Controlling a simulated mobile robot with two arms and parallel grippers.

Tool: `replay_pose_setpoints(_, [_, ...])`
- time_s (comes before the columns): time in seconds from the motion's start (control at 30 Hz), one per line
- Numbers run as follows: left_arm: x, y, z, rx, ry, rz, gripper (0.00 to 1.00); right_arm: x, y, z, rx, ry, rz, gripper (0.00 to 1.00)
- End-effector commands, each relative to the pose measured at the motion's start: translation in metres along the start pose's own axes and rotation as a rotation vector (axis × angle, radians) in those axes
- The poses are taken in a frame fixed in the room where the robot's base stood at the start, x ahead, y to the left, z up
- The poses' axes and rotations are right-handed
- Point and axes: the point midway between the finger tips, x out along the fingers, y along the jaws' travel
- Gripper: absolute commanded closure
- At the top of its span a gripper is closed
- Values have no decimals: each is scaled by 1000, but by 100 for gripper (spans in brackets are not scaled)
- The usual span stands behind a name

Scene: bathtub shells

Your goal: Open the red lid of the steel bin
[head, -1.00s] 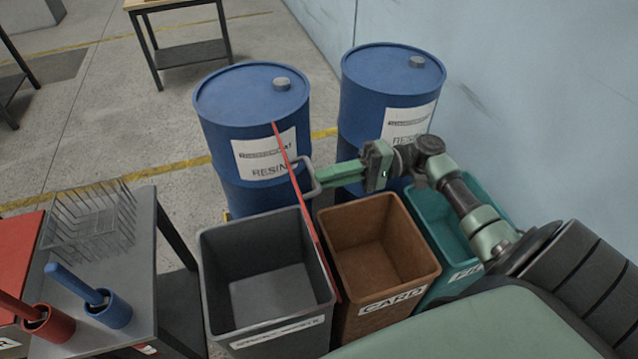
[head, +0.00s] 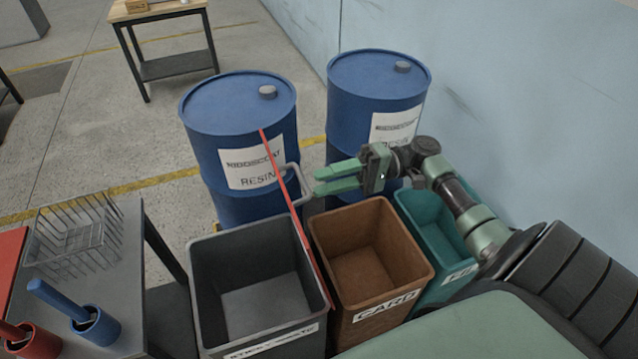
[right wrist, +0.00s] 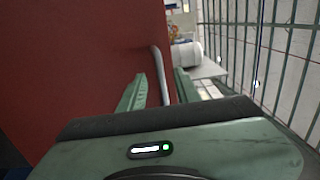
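The grey bin (head: 205,268) stands in the middle of the head view with its inside showing, empty. Its red lid (head: 283,188) stands up on edge along the bin's right rim and shows as a thin red strip. A grey bar handle (head: 294,171) sticks out from the lid's right face. My right gripper (head: 317,181) is open beside the handle, its fingers pointing left at it. In the right wrist view the red lid (right wrist: 85,60) fills the left side, and the handle (right wrist: 157,70) shows between the spread fingers. My left gripper is out of view.
A brown bin (head: 325,227) labelled CARD and a teal bin (head: 415,212) stand to the right. Two blue drums (head: 225,110) (head: 375,78) stand behind. A grey table (head: 120,235) with a wire rack (head: 75,240) is at left. A blue wall closes the right side.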

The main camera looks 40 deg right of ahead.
Motion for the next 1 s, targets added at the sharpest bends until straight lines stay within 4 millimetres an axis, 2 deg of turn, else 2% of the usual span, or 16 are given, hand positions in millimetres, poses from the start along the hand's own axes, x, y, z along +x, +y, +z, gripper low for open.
replay_pose_setpoints(0.2, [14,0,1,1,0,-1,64,-39,3,0,0,2,2,67])
replay_pose_setpoints(0.33, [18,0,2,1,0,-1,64,-53,2,0,1,0,1,67])
replay_pose_setpoints(0.5, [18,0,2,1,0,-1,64,-58,0,0,0,0,0,67])
replay_pose_setpoints(1.0, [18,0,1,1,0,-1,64,-58,0,0,0,0,1,67])
